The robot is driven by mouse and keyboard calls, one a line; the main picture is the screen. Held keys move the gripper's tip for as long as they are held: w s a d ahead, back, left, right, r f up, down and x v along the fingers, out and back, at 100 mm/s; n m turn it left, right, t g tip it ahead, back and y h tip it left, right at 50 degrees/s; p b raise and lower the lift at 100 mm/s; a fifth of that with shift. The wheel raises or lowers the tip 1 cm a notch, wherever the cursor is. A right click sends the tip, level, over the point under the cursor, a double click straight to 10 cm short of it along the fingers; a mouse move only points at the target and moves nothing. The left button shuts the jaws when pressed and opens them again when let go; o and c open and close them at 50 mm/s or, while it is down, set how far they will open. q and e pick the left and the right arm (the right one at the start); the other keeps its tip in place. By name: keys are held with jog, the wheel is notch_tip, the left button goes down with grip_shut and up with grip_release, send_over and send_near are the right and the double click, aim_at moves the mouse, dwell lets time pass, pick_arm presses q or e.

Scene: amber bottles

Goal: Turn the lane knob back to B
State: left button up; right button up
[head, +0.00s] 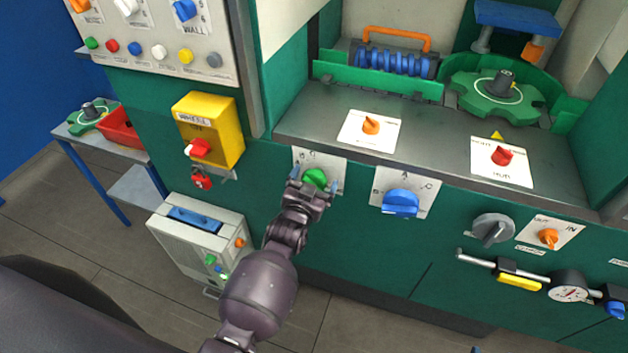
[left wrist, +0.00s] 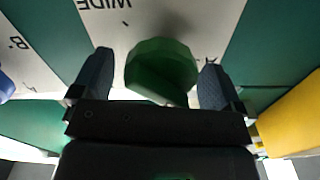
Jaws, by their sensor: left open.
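The blue knob (head: 401,203) sits on a white plate lettered with A, B and C on the green machine front. I cannot read the word lane on it or tell its setting. In the left wrist view part of a lettered plate (left wrist: 22,58) with a B shows at the left. My left gripper (head: 313,184) is open, its fingers on either side of the green knob (left wrist: 162,70), left of the blue knob. The green knob's plate (left wrist: 150,18) reads WIDE, upside down in the left wrist view. I cannot tell whether the fingers touch the knob. My right gripper is out of view.
A yellow box (head: 217,135) with a red switch juts out left of my gripper. Orange (head: 371,125) and red (head: 502,156) knobs sit on the shelf above. A grey knob (head: 492,229) is further right. A grey case (head: 196,241) stands on the floor.

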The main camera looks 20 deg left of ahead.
pick_arm(q)
jog(key=s, duration=1)
jog(key=shift+s+a, duration=0.2)
jog(key=shift+s, duration=0.2)
jog(key=s+a+f+g, duration=0.3)
jog(key=s+a+f, duration=0.1)
jog(key=s, duration=0.3)
jog(key=s+a+f+n+g, duration=0.1)
jog(key=s+a+f+g, duration=0.2)
jog(key=s+a, duration=0.3)
jog(key=shift+s+a+f+n+y, duration=0.15)
jog(key=shift+s+f+n+y, duration=0.2)
jog(key=shift+s+f, duration=0.65)
jog(key=shift+s+r, duration=0.15)
